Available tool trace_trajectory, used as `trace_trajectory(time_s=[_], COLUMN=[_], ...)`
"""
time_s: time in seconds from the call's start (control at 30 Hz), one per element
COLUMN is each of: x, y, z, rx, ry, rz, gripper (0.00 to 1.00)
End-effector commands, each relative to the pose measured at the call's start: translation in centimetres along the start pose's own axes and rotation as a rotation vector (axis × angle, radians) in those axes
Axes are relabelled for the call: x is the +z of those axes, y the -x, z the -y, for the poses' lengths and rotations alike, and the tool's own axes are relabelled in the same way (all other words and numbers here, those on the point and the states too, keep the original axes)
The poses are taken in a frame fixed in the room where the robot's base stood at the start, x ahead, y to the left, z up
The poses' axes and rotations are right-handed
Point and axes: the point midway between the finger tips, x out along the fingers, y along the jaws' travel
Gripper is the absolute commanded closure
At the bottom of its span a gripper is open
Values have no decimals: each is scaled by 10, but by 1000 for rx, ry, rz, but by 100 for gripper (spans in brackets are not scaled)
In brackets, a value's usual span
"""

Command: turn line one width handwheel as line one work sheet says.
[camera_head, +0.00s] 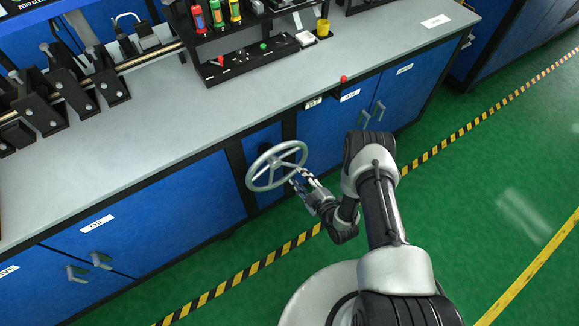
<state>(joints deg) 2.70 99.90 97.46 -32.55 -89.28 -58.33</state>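A grey spoked handwheel (276,165) is mounted on the front of the blue cabinet, below the counter edge, left of the picture's middle. My gripper (298,179) is at the lower right of its rim, with the fingertips at or very close to the rim. I cannot tell whether the fingers close on the rim. The fingers are small and partly hidden by my wrist. A small white card (436,21) lies on the counter at the upper right; its text is too small to read, and I cannot tell whether it is the work sheet.
The grey counter (190,125) carries black roller brackets (70,90) at left and a black rack (250,62) with coloured tools. A red button (343,79) sits at its front edge. Blue cabinet doors have handles (374,111). Green floor (470,200) is open at right.

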Motion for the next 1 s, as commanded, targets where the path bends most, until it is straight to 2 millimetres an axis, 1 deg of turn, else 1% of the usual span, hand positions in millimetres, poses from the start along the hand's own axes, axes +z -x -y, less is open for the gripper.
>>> trace_trajectory(time_s=[0.03,0.2,0.3,0.4,0.5,0.6,0.87,1.0], x=[0,1,0,0,0,0,0,0], y=[-13,-49,-66,-78,-86,-89,-90,-90], z=[2,2,1,1,1,0,0,0], rx=[1,1,1,0,1,0,0,0], ry=[4,3,2,1,0,0,-1,-1], rz=[-6,-5,-4,-2,-1,0,0,0], gripper=[67,67,67,67,67,67,67,76])
